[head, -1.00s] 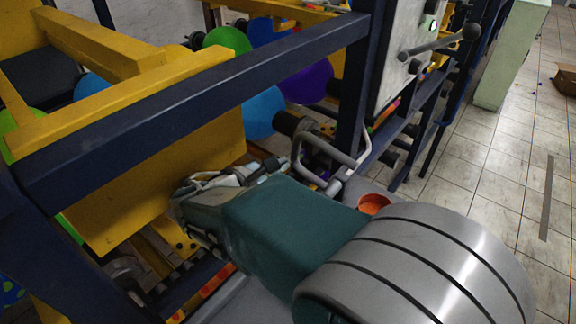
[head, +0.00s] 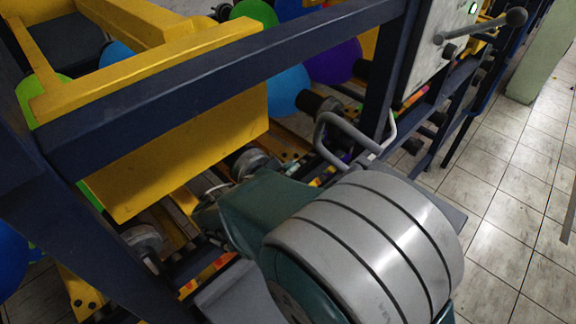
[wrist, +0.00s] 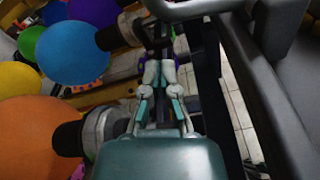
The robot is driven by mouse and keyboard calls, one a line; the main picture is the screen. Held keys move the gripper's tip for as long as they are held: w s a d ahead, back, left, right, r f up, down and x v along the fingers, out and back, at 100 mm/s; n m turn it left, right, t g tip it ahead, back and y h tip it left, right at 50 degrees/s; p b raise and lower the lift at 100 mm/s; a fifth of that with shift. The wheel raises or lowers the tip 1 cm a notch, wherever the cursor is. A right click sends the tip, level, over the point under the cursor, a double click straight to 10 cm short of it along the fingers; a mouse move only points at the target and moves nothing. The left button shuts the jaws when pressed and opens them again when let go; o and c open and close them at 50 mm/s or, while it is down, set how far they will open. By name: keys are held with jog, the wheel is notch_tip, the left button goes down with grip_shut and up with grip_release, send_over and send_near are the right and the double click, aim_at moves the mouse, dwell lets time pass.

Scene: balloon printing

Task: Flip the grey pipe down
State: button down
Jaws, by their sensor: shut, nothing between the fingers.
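The grey pipe (head: 322,132) is a bent tube loop beside the dark blue post in the head view, standing out from the machine past my arm. In the wrist view a grey bar, probably the same pipe (wrist: 185,10), crosses the top edge ahead of the fingers. My gripper (wrist: 160,68) is shut and empty in the wrist view, its fingers pointing toward that bar. I cannot tell whether they touch it. In the head view my arm hides most of the gripper.
Dark blue beams (head: 200,85) and a yellow panel (head: 185,165) stand close to my arm. Balloons, such as a blue one (head: 288,90), sit on dark holders behind. A lever with a black knob (head: 516,17) sticks out at upper right. Tiled floor (head: 520,200) lies open at right.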

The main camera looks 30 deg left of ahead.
jog(key=x, duration=0.7)
jog(key=shift+a, duration=0.1)
jog(key=shift+a, duration=0.15)
jog(key=shift+r+m, duration=0.3)
